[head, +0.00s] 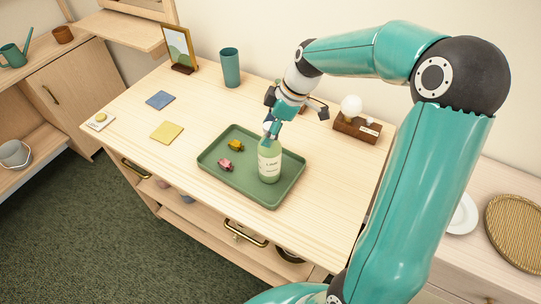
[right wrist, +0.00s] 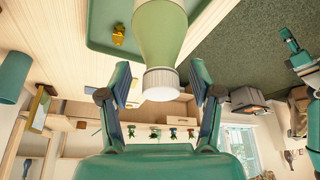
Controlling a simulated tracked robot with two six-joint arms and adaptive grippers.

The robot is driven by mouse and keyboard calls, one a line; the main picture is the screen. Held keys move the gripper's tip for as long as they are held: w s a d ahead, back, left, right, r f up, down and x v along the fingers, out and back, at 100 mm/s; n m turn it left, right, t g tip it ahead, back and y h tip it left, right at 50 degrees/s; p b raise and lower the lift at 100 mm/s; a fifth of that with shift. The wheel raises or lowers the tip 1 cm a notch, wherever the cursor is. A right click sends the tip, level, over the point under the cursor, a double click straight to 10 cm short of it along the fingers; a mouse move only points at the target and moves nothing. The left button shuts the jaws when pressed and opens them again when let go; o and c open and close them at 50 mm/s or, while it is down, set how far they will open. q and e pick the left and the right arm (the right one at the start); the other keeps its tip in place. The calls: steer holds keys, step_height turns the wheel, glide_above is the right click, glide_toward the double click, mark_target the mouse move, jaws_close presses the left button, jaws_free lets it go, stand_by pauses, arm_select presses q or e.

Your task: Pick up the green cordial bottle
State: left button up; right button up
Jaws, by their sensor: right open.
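The green cordial bottle (head: 269,162) stands upright on a green tray (head: 216,169), toward its right side. It has a pale label and a white cap. My right gripper (head: 271,130) is at the top of the bottle, pointing down, and partly hides the cap. In the right wrist view the open fingers (right wrist: 159,82) stand on either side of the white cap (right wrist: 162,85), with gaps on both sides. The green bottle body (right wrist: 160,35) extends beyond them. My left gripper is not in the head view; teal arm parts show small at the right wrist view's right edge.
A yellow toy (head: 236,145) and a pink toy (head: 225,164) lie on the tray left of the bottle. A teal cup (head: 230,68), picture frame (head: 180,49) and wooden lamp base (head: 357,127) stand farther back. The tabletop left of the tray holds flat coasters (head: 166,132).

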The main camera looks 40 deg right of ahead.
jaws_close()
steer(key=shift+r, duration=0.2)
stand_by(0.4)
